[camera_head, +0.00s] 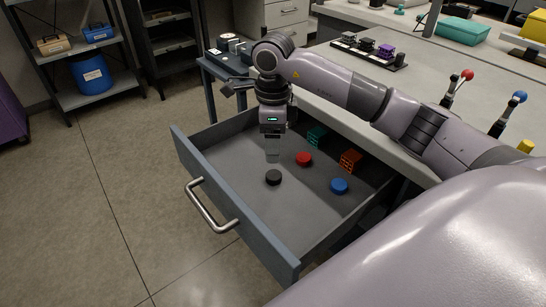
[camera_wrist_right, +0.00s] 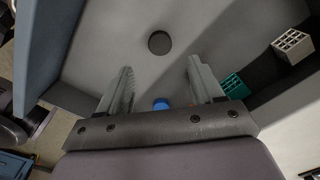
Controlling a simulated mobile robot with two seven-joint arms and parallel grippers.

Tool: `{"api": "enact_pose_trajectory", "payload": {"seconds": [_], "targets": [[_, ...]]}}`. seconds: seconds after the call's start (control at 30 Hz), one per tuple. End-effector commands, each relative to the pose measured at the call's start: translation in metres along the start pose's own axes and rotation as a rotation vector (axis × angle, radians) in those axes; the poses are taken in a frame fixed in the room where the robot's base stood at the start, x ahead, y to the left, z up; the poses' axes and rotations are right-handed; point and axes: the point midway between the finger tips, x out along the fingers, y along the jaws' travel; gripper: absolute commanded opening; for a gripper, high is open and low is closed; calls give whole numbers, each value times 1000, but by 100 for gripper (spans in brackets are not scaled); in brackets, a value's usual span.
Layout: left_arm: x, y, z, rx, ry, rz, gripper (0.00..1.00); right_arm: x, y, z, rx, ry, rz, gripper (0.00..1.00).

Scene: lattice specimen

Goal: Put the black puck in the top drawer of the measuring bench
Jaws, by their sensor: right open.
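The black puck (camera_head: 273,177) lies flat on the floor of an open grey drawer (camera_head: 215,165), toward its front side. It also shows in the right wrist view (camera_wrist_right: 159,42), just beyond the fingertips and clear of both. My right gripper (camera_head: 273,154) points down over the drawer, above and slightly behind the puck. Its two fingers stand apart with nothing held between them in the right wrist view (camera_wrist_right: 160,72). The drawer has a metal bar handle (camera_head: 210,208) on its blue-grey front. My left gripper is not in view.
The drawer also holds a red puck (camera_head: 304,159), a blue puck (camera_head: 339,185), a teal lattice block (camera_head: 317,136) and an orange lattice block (camera_head: 350,160). A pale lattice block (camera_wrist_right: 293,45) shows in the wrist view. The bench top (camera_head: 420,85) overhangs the drawer's back.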

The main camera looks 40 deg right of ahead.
Motion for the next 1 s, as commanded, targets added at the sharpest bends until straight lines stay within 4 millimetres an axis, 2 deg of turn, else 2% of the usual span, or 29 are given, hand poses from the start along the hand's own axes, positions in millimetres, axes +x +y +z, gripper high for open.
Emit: {"api": "enact_pose_trajectory", "payload": {"seconds": [0.1, 0.2, 0.83, 0.93, 1.0], "targets": [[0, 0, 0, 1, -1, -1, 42, -20, 0, 0, 0, -2, -3, 66], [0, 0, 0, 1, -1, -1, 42, -29, 0, 0, 1, 0, -1, 66], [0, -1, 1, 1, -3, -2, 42, -34, 0, 0, 0, 0, 0, 66], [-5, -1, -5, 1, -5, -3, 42, -42, 0, 0, 0, 0, 0, 66], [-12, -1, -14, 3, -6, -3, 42, -55, 0, 0, 0, 0, 0, 66]]}}
